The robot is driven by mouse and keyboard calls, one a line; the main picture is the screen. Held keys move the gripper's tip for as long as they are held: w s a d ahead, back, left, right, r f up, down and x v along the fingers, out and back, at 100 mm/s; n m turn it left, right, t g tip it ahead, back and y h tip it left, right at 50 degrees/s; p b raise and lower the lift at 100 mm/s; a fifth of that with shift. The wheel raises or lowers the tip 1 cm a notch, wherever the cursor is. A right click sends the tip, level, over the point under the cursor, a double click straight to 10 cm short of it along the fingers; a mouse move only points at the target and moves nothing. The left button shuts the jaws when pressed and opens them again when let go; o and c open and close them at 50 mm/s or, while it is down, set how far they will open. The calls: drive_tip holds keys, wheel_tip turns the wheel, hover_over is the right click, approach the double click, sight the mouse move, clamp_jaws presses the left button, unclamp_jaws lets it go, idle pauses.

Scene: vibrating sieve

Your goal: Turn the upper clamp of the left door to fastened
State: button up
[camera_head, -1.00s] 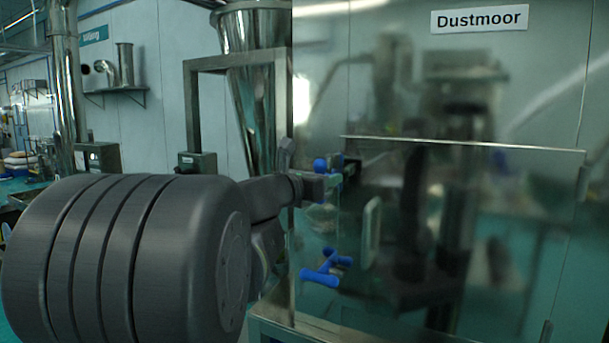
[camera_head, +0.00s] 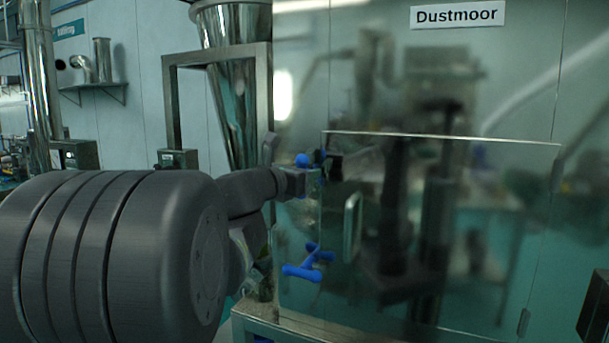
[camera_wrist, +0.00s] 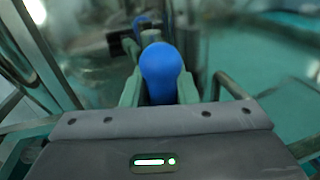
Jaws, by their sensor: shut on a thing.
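The upper clamp has a blue handle (camera_head: 303,160) at the left edge of the clear door (camera_head: 470,200). My gripper (camera_head: 298,182) is shut on this handle. In the wrist view the rounded blue handle (camera_wrist: 162,72) stands between the two pale green fingers of my gripper (camera_wrist: 160,92). The clamp's dark base is partly hidden behind the gripper and the handle. A lower clamp with a blue T-shaped handle (camera_head: 303,271) sits below on the same edge, apart from my gripper. How far the upper clamp is turned I cannot tell.
A pale door handle (camera_head: 352,226) stands out from the door just right of the clamps. A metal frame with a steel hopper (camera_head: 232,70) stands behind on the left. A dark object (camera_head: 594,308) is at the lower right edge. A "Dustmoor" sign (camera_head: 457,15) is above.

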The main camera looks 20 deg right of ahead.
drive_tip(key=shift+s+d+f+m+t+y+b, duration=0.1)
drive_tip(key=shift+f+m+t+y+b, duration=0.35)
drive_tip(key=shift+m+b, duration=1.6)
drive_tip(key=shift+s+d+f+m+y+b, duration=0.15)
drive_tip(key=shift+m+y+b, duration=0.8)
drive_tip(key=shift+m, duration=2)
drive_tip(key=shift+w+d+f+m+t+y+b, duration=0.1)
drive_tip(key=shift+f+m+t+y+b, duration=0.25)
drive_tip(key=shift+m+b, duration=1.75)
drive_tip(key=shift+a+m+p, duration=0.1)
drive_tip(key=shift+m+p, duration=0.25)
drive_tip(key=shift+m, duration=0.15)
drive_tip(key=o, duration=0.6)
drive_tip(key=shift+o, duration=1.3)
drive_tip(key=shift+s+a+r, duration=0.1)
drive_tip(key=shift+s, duration=0.05)
drive_tip(key=shift+r, duration=0.1)
drive_tip(key=shift+r, duration=0.1)
